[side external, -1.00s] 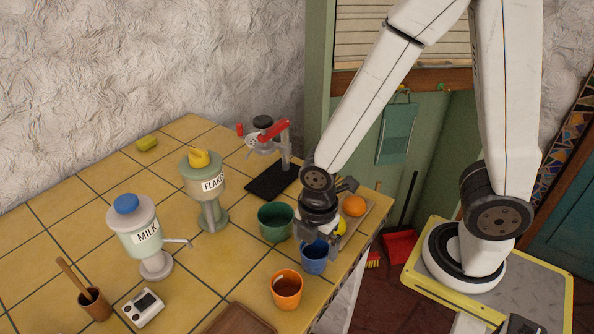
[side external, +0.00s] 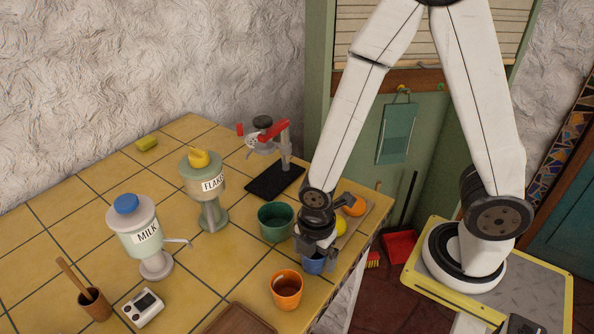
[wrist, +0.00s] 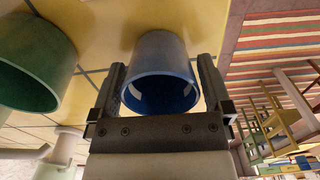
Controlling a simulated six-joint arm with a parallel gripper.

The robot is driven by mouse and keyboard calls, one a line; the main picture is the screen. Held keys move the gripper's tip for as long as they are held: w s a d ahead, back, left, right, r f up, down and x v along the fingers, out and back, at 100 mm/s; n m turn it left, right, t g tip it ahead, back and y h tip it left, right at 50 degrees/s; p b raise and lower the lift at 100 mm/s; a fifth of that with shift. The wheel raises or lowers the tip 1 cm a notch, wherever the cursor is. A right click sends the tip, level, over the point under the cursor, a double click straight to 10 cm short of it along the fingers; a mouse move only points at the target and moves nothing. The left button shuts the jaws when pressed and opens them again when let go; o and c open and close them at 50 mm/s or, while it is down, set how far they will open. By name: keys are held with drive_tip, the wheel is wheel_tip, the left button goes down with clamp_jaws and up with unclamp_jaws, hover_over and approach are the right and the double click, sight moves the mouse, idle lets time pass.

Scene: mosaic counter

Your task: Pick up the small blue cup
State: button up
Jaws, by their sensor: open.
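The small blue cup (side external: 314,265) stands on the yellow tiled counter near its right edge, partly hidden by my gripper (side external: 316,254) in the side view. In the wrist view, the blue cup (wrist: 161,75) lies between the two open fingers of my gripper (wrist: 161,95). One finger is on each side of the cup, with a slim gap visible on both sides.
A green cup (side external: 276,222) stands left of the blue cup, and an orange cup (side external: 287,290) stands in front of it. A tray (side external: 362,214) with an orange and a yellow fruit lies behind. A wooden board (side external: 240,320) is at the counter's front.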

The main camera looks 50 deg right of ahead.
drive_tip(key=c, duration=1.1)
drive_tip(key=shift+r, duration=0.15)
drive_tip(key=shift+r, duration=4.85)
drive_tip(key=w+d+m, duration=0.2)
drive_tip(key=w+d, duration=0.2)
drive_tip(key=w, duration=0.1)
drive_tip(key=w+d+m, duration=0.2)
drive_tip(key=w+d, duration=0.2)
drive_tip(key=w, duration=0.1)
drive_tip(key=w+d+f+m, duration=0.1)
drive_tip(key=w+d+m, duration=0.1)
drive_tip(key=w+d, duration=0.3)
drive_tip(key=shift+d, duration=0.1)
